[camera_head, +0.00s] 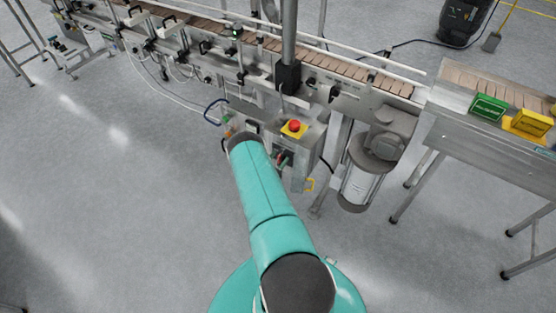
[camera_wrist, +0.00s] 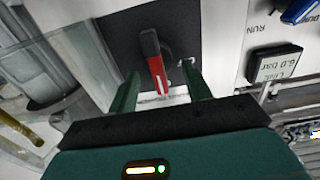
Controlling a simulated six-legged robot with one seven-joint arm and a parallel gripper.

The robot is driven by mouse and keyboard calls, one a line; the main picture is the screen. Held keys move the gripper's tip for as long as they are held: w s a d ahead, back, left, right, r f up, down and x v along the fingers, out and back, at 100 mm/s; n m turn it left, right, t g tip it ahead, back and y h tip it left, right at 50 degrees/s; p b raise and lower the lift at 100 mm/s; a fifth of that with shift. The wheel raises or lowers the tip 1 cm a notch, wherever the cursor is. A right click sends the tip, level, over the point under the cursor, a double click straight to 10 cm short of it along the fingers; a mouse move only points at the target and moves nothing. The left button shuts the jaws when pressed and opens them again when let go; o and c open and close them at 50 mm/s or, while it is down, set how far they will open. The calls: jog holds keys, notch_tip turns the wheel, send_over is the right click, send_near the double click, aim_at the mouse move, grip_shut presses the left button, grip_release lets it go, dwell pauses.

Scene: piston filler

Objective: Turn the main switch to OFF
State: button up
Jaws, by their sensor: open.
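The main switch (camera_wrist: 153,58) shows in the wrist view as a red handle with a black upper part, on a dark plate (camera_wrist: 183,28). My gripper (camera_wrist: 159,76) is open, with one green finger on each side of the handle's lower end. The fingers look apart from the handle; I cannot tell how deep they reach. In the head view my arm extends to the control box (camera_head: 309,142) under the conveyor and hides much of its front.
A red emergency-stop button (camera_head: 294,125) on a yellow base sits on top of the box. A motor (camera_head: 362,184) hangs right of the box. Open floor (camera_head: 120,190) lies to the left.

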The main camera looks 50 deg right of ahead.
jog(key=c, duration=0.9)
jog(key=shift+n, duration=0.3)
jog(key=n, duration=0.4)
jog(key=shift+w+a, duration=0.1)
jog(key=shift+w, duration=0.3)
jog(key=n, duration=0.5)
jog(key=shift+w+f, duration=0.3)
jog(key=shift+w+f+n, duration=0.1)
jog(key=shift+f+n, duration=0.1)
jog(key=shift+n, duration=1.2)
jog(key=shift+s+f+n, duration=0.1)
jog(key=shift+f+n, duration=0.1)
jog(key=shift+n, duration=1.2)
jog(key=shift+w+f+n, duration=0.1)
jog(key=shift+f+n, duration=0.1)
jog(key=shift+n, duration=1.2)
